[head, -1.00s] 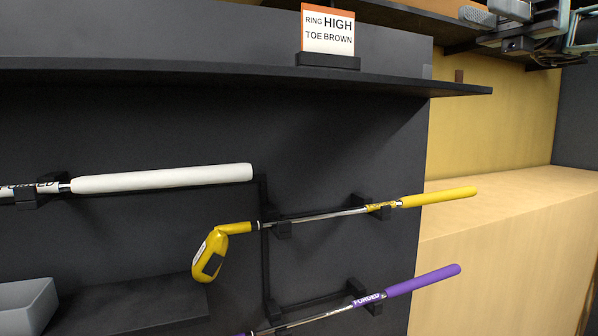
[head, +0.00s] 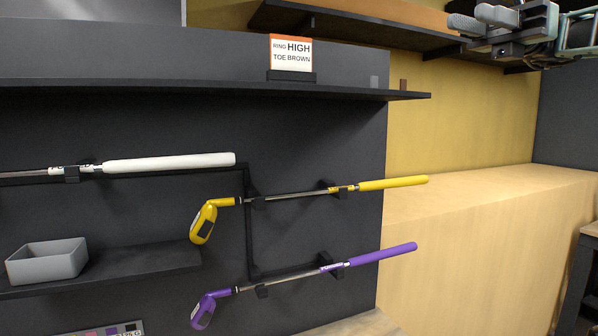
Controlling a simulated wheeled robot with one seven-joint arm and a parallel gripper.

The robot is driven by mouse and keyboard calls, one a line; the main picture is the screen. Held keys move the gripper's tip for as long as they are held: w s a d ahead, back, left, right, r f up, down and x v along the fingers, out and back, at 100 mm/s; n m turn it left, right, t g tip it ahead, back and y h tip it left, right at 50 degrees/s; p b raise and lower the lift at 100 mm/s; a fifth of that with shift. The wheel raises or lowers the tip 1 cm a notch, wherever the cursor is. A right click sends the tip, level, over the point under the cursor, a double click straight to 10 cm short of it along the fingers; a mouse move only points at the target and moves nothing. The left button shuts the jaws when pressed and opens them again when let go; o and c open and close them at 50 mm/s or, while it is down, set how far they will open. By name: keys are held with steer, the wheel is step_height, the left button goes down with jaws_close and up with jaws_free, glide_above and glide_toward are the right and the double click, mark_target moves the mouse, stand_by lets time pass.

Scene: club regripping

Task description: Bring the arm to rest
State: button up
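My gripper (head: 472,20) is at the top right corner, high in front of the back shelf. Its two grey finger pads stand apart with nothing between them. It is well clear of the clubs. A yellow club (head: 295,195) and a purple club (head: 292,281) rest on black holders on the dark wall panel, heads to the left and grips to the right. A club with a white grip (head: 170,162) lies on another holder at the left; its head is out of view.
A sign reading "RING HIGH TOE BROWN" (head: 291,53) stands on a long dark shelf (head: 200,90). A grey bin (head: 47,262) sits on a lower shelf (head: 130,268). A pale wooden counter (head: 480,195) at the right is bare.

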steer(key=a+f+t+h+b, duration=0.1)
steer(key=a+f+h+b, duration=0.15)
steer(key=a+f, duration=0.9)
steer(key=s+a+f+n+t+h+b, duration=0.1)
steer(key=s+a+f+n+h, duration=0.25)
steer(key=f, duration=0.65)
steer(key=s+a+f+n+h+b, duration=0.15)
steer(key=s+a+f, duration=0.25)
steer(key=f, duration=0.6)
steer(key=s+d+f+n+t+h+b, duration=0.1)
steer(key=s+d+f+n+h, duration=0.1)
steer(key=f, duration=0.6)
steer(key=s+d+f+n+t+h, duration=0.2)
steer(key=s+d+f+n+h, duration=0.1)
steer(key=s+f+n, duration=0.4)
steer(key=s+d+f+n+t+h+b, duration=0.1)
steer(key=s+d+f+n+h, duration=0.2)
steer(key=f+n, duration=0.4)
steer(key=shift+s+d+f+t+b, duration=0.3)
steer(key=shift+s+d+f, duration=0.2)
steer(key=shift+s+f, duration=0.55)
steer(key=shift+s+r+h, duration=0.15)
steer(key=shift+r+h, duration=0.05)
steer(key=shift+h, duration=0.05)
